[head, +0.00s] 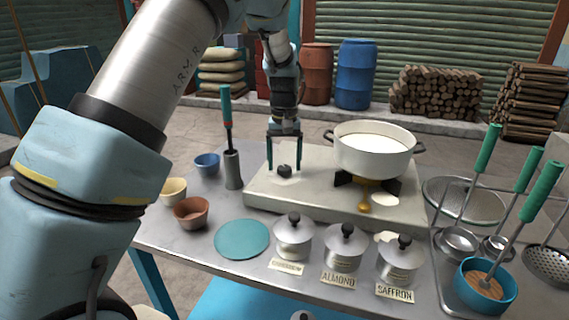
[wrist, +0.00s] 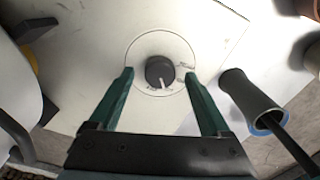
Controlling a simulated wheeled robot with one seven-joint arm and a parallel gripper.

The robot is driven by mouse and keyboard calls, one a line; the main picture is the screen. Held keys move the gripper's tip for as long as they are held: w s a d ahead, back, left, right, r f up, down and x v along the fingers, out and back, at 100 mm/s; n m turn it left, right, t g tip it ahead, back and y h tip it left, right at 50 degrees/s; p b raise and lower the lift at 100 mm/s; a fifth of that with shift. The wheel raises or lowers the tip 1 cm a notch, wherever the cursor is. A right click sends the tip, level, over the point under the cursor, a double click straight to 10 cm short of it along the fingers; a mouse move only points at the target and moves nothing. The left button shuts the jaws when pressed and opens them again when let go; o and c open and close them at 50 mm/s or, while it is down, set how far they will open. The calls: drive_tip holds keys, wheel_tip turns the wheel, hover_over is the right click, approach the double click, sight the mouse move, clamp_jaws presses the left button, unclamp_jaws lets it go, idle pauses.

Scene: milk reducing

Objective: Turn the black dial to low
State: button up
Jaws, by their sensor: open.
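The black dial (head: 284,171) sits on the left part of the white stove top (head: 310,193). In the wrist view the dial (wrist: 160,72) is round, with a white pointer line toward the picture's bottom and a thin circle marked around it. Small lettering beside it is too small to read. My gripper (head: 284,168) is above the dial with its green fingers pointing down. In the wrist view my gripper (wrist: 160,80) is open, one finger on each side of the dial, with gaps between. I cannot tell the exact height of the fingertips.
A white pot of milk (head: 372,155) stands on the burner right of the dial. A grey holder (head: 232,170) with a green-handled tool stands left of the stove. Small bowls (head: 191,213) and lidded, labelled pots (head: 343,248) are in front. Ladles (head: 460,240) lie at right.

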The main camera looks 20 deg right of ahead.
sight(284, 167)
wheel_tip(284, 167, up, 10)
drive_tip(key=b, duration=0.1)
drive_tip(key=shift+r, duration=0.15)
idle(0.5)
drive_tip(key=w+a+f+n, duration=0.1)
drive_tip(key=a+f+n, duration=0.15)
drive_tip(key=a, duration=1.75)
drive_tip(key=s+a+f, duration=0.2)
drive_tip(key=s+a, duration=0.4)
drive_tip(key=a, duration=0.2)
drive_tip(key=s+a+f+n+t, duration=0.1)
drive_tip(key=s+a+f, duration=0.2)
drive_tip(key=s+a, duration=0.3)
drive_tip(key=a, duration=0.3)
drive_tip(key=shift+t, duration=0.3)
